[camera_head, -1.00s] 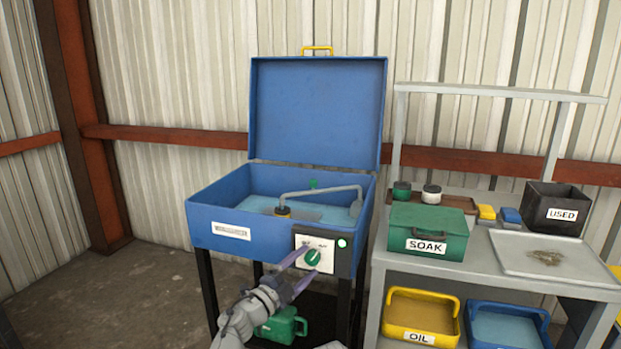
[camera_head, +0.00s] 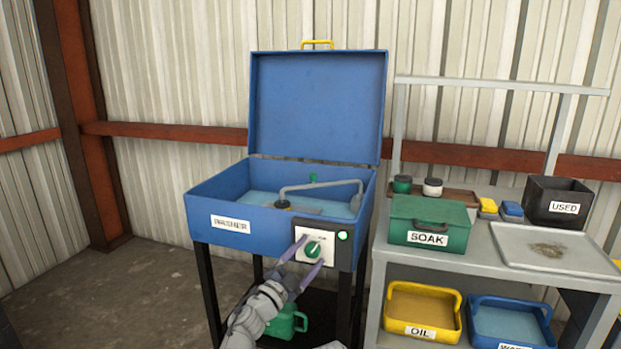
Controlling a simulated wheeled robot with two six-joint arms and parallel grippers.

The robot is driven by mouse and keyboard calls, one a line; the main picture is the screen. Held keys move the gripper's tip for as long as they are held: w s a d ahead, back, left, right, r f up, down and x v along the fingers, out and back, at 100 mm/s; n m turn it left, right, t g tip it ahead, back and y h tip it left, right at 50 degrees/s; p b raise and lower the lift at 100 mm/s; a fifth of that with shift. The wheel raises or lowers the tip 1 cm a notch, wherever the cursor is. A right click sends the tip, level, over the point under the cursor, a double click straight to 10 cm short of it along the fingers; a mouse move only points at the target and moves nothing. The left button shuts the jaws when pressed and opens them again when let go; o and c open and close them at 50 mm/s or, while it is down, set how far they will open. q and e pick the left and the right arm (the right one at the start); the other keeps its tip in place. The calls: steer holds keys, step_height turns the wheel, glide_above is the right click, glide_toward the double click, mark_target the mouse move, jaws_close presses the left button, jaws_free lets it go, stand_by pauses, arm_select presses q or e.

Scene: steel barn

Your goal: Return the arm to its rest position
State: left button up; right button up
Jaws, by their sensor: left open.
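My left gripper (camera_head: 313,250) is in front of the control panel of the blue parts washer (camera_head: 215,240). Its two purple fingers are apart, one on each side of the green knob (camera_head: 312,249) in this view; I cannot tell whether they touch it. The grey left arm rises from the bottom edge, below the panel. A round green light (camera_head: 343,236) shows to the right of the knob. The washer's lid (camera_head: 317,105) stands open, and a grey spout (camera_head: 320,185) reaches over its basin. My right gripper is not in view.
A grey bench (camera_head: 480,262) stands close on the right with a green SOAK box (camera_head: 428,222), a black USED bin (camera_head: 556,203) and a tray (camera_head: 520,255). A yellow OIL bin (camera_head: 422,308) sits below. A green can (camera_head: 287,322) is under the washer. The floor left is clear.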

arm_select(q)
steer(key=n+t+b, duration=0.1)
steer(key=n, duration=0.2)
steer(key=n+t+y+b, duration=0.1)
steer(key=n, duration=0.2)
steer(key=shift+s+d+f+n+y, duration=0.1)
steer(key=shift+d+f+n+y, duration=0.1)
steer(key=shift+n+y, duration=0.1)
steer(key=n+t+y, duration=0.1)
steer(key=n, duration=0.2)
steer(key=shift+t+b, duration=0.3)
steer(key=n+y, duration=0.1)
steer(key=n, duration=0.1)
steer(key=n+t+y, duration=0.1)
steer(key=n, duration=0.2)
steer(key=shift+d+y, duration=0.15)
steer(key=shift+y, duration=0.15)
steer(key=shift+b+v, duration=1.2)
steer(key=shift+v, duration=1.5)
